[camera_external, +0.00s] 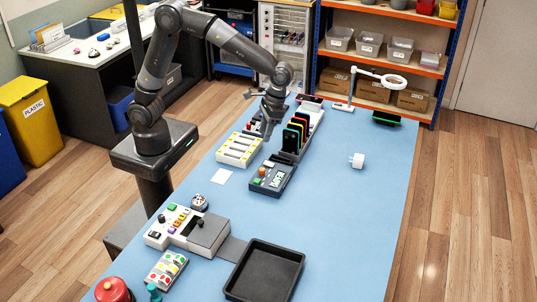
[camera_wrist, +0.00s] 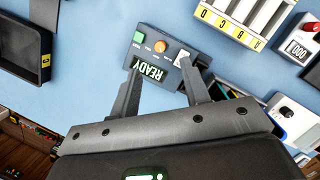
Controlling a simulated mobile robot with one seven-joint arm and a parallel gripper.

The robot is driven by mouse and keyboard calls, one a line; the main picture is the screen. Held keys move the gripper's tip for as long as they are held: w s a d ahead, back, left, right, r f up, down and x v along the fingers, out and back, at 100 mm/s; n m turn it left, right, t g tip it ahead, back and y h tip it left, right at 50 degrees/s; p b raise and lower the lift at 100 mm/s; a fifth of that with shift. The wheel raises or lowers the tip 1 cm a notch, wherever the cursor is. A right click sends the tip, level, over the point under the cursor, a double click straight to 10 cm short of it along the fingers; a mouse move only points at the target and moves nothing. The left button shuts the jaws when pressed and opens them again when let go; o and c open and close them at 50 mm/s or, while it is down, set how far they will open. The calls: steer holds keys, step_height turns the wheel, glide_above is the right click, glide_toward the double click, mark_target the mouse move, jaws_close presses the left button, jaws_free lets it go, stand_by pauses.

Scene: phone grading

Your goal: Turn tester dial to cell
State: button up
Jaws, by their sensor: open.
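A dark grey device (camera_external: 272,181) with a green button, an orange round knob and a small display stands on the blue table. In the wrist view the device (camera_wrist: 144,38) shows the orange knob (camera_wrist: 160,46) beside the green button, and its display reads READY. I cannot make out a cell mark. My gripper (camera_external: 267,131) hangs above the table behind this device. In the wrist view my gripper (camera_wrist: 159,68) is open and empty, its fingers either side of the display. I cannot tell whether they touch the device.
A rack of upright phones (camera_external: 293,135) stands close to my gripper. White trays with yellow ends (camera_external: 238,150) lie left of the device. A box with coloured buttons and a dark knob (camera_external: 187,226) and a black tray (camera_external: 265,270) are nearer the camera. The table's right side is mostly clear.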

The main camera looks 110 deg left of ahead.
steer(key=n+g, duration=0.1)
glide_toward(262, 169)
steer(key=shift+h, duration=0.3)
steer(key=x, duration=0.8)
steer(key=shift+s+a+f, duration=0.1)
steer(key=shift+a+f, duration=0.1)
steer(key=shift+f, duration=0.1)
jaws_close()
